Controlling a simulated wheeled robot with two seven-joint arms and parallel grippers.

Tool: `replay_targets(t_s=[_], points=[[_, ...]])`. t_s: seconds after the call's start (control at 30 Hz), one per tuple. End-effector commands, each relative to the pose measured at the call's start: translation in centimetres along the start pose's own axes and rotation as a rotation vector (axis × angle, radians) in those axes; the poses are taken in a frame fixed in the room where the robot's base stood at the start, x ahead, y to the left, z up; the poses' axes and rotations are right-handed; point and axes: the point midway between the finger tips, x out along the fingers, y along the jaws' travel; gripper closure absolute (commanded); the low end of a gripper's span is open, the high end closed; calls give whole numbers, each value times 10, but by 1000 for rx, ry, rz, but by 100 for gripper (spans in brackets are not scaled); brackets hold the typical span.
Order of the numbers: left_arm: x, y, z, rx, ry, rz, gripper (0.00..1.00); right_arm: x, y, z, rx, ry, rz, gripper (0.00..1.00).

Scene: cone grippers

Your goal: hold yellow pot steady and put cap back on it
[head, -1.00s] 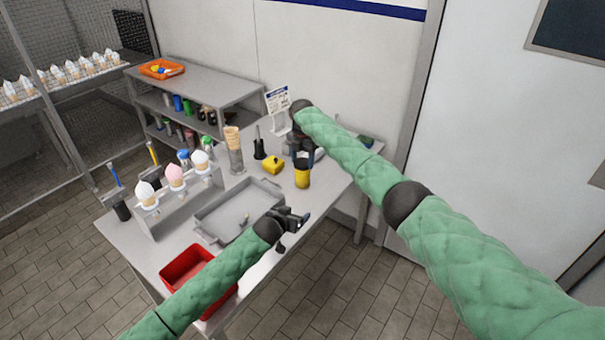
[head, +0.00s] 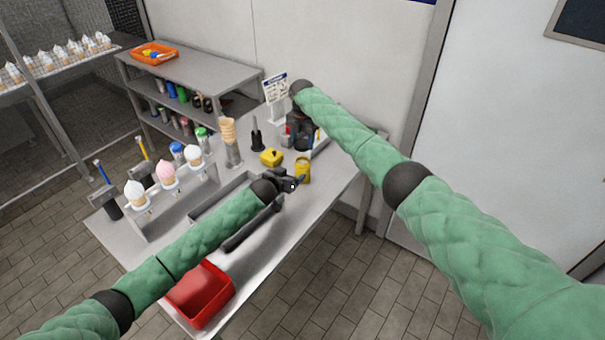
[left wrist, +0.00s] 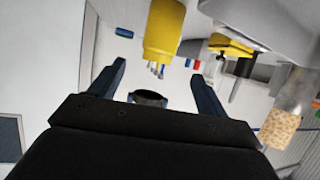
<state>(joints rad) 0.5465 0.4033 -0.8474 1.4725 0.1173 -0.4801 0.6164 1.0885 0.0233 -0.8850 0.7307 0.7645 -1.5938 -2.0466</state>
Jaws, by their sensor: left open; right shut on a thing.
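The yellow pot (head: 303,172) stands upright near the table's right edge. Its top looks open, with a paler inside. My left gripper (head: 291,184) is open and empty in front of it, a little to its left. In the left wrist view the yellow pot (left wrist: 163,32) appears upside down, beyond the open fingers. A dark ring (left wrist: 148,97) shows between those fingers; I cannot tell what it is. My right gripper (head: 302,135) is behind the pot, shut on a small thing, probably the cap. That thing is mostly hidden among dark shapes.
A low yellow box (head: 271,158) sits left of the pot. A cone stack (head: 230,150), a cone rack (head: 166,195) and a red bin (head: 205,300) are farther left. A grey tray (head: 205,203) is partly under my left arm. A sign (head: 275,88) stands at the back.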

Motion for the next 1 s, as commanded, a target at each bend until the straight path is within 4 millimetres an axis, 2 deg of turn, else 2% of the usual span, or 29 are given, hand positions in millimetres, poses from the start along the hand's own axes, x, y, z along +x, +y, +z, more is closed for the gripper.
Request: replay_targets(t_s=[0.6,0.8,1.0], points=[[90,1,-1,1,0,0,24,0,0,0,0,0,0,65],[108,0,0,1,0,-1,24,0,0,0,0,0,0,65],[114,0,0,1,0,0,24,0,0,0,0,0,0,65]])
